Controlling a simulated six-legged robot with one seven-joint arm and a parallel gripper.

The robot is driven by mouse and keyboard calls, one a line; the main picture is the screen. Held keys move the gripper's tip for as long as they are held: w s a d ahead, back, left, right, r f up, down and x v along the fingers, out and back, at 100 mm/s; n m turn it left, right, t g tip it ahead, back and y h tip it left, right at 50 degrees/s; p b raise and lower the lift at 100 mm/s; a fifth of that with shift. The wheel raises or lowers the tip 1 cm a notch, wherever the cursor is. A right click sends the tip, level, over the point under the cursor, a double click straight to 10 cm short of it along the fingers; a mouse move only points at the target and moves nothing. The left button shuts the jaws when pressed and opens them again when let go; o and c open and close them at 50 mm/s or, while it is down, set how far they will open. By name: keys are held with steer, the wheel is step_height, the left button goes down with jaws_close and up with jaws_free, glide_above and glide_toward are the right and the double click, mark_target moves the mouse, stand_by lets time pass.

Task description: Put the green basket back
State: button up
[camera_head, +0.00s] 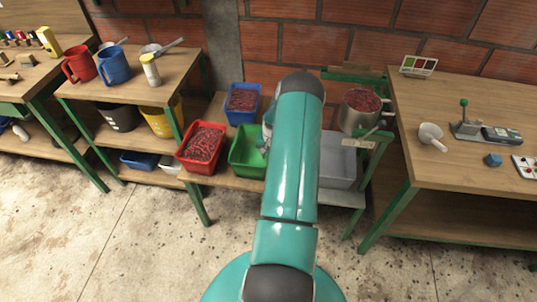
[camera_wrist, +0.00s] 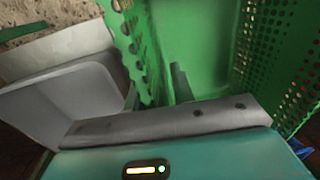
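The green basket (camera_head: 247,152) sits on the low shelf between the red basket and the grey bin, partly hidden behind my arm in the head view. In the wrist view, the green basket (camera_wrist: 195,45) fills the upper middle and right, with perforated side walls and a smooth inside. My gripper (camera_wrist: 155,90) is at its near left wall. Two dark fingers stand apart, seemingly on either side of that wall, with green visible between them. Contact with the wall cannot be made out. In the head view, the fingers are mostly hidden by my arm.
A red basket (camera_head: 203,146) and a blue basket (camera_head: 243,102) hold dark red cherries. A grey bin (camera_head: 338,163) stands on the right. A metal pot (camera_head: 359,110) of cherries is behind it. Tables flank both sides; the floor (camera_head: 140,235) in front is clear.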

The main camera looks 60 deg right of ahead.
steer(key=r, duration=1.2)
steer(key=shift+s+r, duration=0.3)
steer(key=shift+r, duration=0.1)
steer(key=w+a+r+n+h, duration=0.15)
steer(key=w+a+r, duration=0.25)
steer(key=a+r, duration=0.45)
steer(key=w+a+r+n, duration=0.3)
steer(key=w+a+r, duration=0.2)
steer(key=a+r, duration=0.4)
steer(key=s+a+r+n+t, duration=0.1)
steer(key=a+r+n, duration=0.2)
steer(key=a+r, duration=0.95)
steer(key=s+a+r+n+t, duration=0.1)
steer(key=s+a+r+n, duration=0.1)
steer(key=s+a, duration=0.5)
steer(key=s+a+r+n+t+y, duration=0.1)
steer(key=s+a+r+n+t, duration=0.1)
steer(key=s+a, duration=0.6)
steer(key=a+r+n, duration=0.1)
steer(key=a+n, duration=0.1)
steer(key=a, duration=0.4)
steer(key=shift+r, duration=0.2)
